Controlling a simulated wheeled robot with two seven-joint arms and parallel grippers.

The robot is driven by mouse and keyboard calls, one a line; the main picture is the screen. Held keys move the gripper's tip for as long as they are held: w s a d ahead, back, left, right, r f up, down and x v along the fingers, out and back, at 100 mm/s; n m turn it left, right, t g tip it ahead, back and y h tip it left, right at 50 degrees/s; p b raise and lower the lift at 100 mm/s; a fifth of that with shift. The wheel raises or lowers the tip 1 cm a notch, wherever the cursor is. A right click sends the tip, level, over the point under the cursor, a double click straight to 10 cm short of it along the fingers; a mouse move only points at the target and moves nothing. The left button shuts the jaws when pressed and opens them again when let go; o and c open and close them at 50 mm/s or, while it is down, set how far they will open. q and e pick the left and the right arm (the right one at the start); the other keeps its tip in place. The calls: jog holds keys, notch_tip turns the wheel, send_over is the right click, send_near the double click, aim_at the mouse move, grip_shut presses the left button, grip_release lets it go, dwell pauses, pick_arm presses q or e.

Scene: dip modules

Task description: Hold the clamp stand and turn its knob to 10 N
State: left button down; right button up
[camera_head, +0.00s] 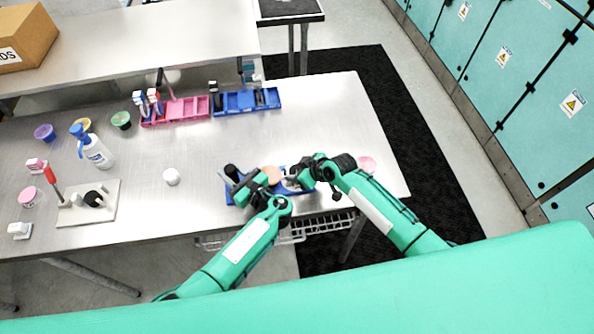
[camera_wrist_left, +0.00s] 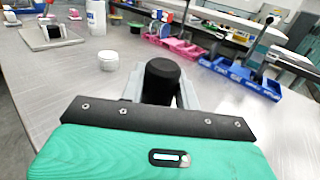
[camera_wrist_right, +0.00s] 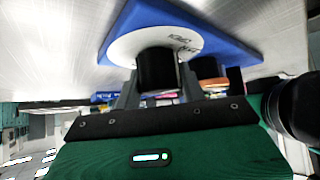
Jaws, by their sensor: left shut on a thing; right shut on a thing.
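The clamp stand's blue base (camera_head: 240,199) sits near the table's front edge, mostly covered by my grippers. My left gripper (camera_head: 236,180) is shut on its upright black post (camera_wrist_left: 163,78), at the stand's left side. My right gripper (camera_head: 299,180) is shut on the black knob (camera_wrist_right: 157,70), at the stand's right side. Around the knob is a white dial (camera_wrist_right: 124,45) on the blue body (camera_wrist_right: 218,40). Small dark print shows on the dial, but I cannot read the setting. A tan round piece (camera_head: 271,175) shows between the grippers.
A white round piece (camera_head: 171,177) stands left of the stand, with a white bottle (camera_head: 97,153) beyond. Pink (camera_head: 188,110) and blue (camera_head: 232,104) trays line the back. A pink cup (camera_head: 367,164) is close to my right arm.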

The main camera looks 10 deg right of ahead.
jog(key=m+t+h, duration=0.1)
jog(key=m, duration=0.1)
jog(key=m+h, duration=0.1)
jog(key=m, duration=0.1)
jog(key=shift+a+t+h, duration=0.2)
jog(key=shift+t+h, duration=0.1)
jog(key=shift+t, duration=0.1)
jog(key=shift+d+m+t+h, duration=0.1)
jog(key=shift+m+t+h, duration=0.2)
jog(key=shift+m+h, duration=0.85)
jog(key=shift+m, duration=0.25)
jog(key=o, duration=1)
jog(key=v, duration=1.2)
jog(key=shift+d, duration=0.15)
